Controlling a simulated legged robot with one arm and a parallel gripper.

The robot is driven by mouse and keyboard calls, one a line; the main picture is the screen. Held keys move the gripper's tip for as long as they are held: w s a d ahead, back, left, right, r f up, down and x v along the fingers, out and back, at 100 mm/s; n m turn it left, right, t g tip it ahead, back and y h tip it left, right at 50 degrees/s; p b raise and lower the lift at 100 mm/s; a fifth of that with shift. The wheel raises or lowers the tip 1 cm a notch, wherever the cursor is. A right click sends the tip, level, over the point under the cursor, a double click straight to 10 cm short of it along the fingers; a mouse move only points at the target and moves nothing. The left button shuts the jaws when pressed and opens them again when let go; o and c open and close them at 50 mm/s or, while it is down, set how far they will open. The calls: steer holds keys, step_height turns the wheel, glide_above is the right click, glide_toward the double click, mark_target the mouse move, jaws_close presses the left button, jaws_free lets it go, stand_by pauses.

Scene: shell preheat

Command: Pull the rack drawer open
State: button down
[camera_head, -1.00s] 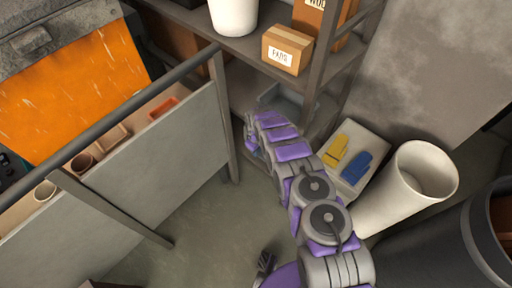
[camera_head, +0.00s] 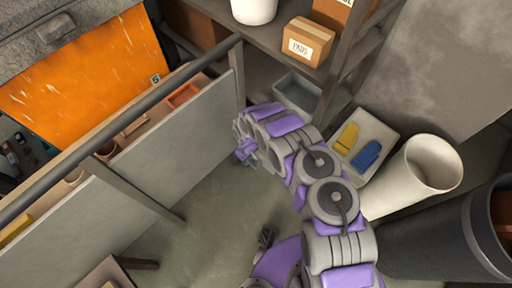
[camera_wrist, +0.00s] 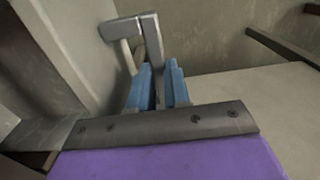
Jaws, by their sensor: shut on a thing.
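My gripper (camera_head: 244,152) is low beside the end of the grey panel, in front of the metal rack. In the wrist view its blue fingers (camera_wrist: 158,88) are shut on a grey metal handle (camera_wrist: 151,45), a bar with a crosspiece at its top. A grey open-topped bin (camera_head: 298,93), which looks like the rack drawer, is low in the rack behind my arm. My arm hides part of its front. The join between handle and drawer is not clear in either view.
A grey panel with a dark rail (camera_head: 130,107) stands close at left. At right are a pale tray (camera_head: 343,166) with yellow and blue gloves, a tall white bin (camera_head: 408,180) and a dark barrel (camera_head: 440,240). Bare floor (camera_head: 215,215) lies between panel and arm.

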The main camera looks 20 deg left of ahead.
steer(key=s, duration=0.1)
steer(key=s+a, duration=0.1)
steer(key=s, duration=0.1)
steer(key=s+a, duration=0.1)
steer(key=shift+s, duration=0.2)
steer(key=c, duration=1.1)
jaws_free()
step_height(320, 180, up, 17)
steer(key=p, duration=0.6)
steer(key=shift+w+r, duration=0.1)
steer(key=shift+r, duration=0.05)
